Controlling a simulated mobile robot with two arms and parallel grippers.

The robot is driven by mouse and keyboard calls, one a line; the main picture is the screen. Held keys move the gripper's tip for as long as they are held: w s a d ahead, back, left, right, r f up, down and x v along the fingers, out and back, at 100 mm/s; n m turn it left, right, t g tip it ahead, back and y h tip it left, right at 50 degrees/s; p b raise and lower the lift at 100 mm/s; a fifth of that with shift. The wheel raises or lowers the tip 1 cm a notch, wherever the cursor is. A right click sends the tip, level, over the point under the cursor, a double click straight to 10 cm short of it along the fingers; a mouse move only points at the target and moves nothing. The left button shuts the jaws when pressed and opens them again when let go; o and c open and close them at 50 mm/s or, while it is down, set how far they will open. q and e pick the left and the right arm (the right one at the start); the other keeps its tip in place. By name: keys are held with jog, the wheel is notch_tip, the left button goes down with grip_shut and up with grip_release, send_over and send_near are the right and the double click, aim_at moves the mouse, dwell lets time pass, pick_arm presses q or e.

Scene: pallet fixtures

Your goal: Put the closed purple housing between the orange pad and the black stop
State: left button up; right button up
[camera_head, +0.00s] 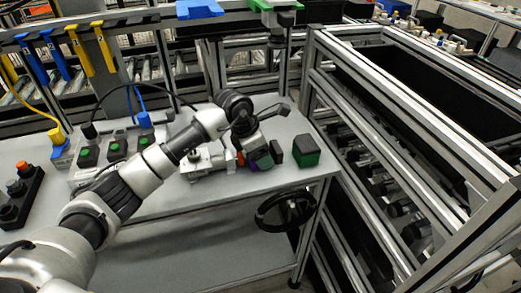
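The purple housing (253,166) shows as a small purple patch on the grey table, under my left gripper (260,157). The gripper and a dark greenish part hide most of it. The orange pad (240,158) is a thin strip just left of the housing, beside a grey metal fixture (207,163). The black stop (276,152) stands upright just right of the gripper. The housing appears between pad and stop; contact with either is unclear. My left gripper points down here; its fingertips are too small and covered to tell open from shut. My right gripper is out of view.
A black and green block (306,151) stands right of the stop, near the table's right end. Green-buttoned boxes (117,146) and a black button block (20,195) are at left. Metal frame rails (390,155) border the right. The table front (180,205) is clear.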

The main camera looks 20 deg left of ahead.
pick_arm(q)
jog(key=shift+f, duration=0.15)
jog(key=o, duration=1)
jog(key=shift+c, duration=0.2)
jog(key=shift+r, duration=0.35)
jog(key=b+v, duration=0.1)
jog(key=v, duration=1)
jog(key=shift+r, duration=0.35)
jog(key=shift+s, duration=0.1)
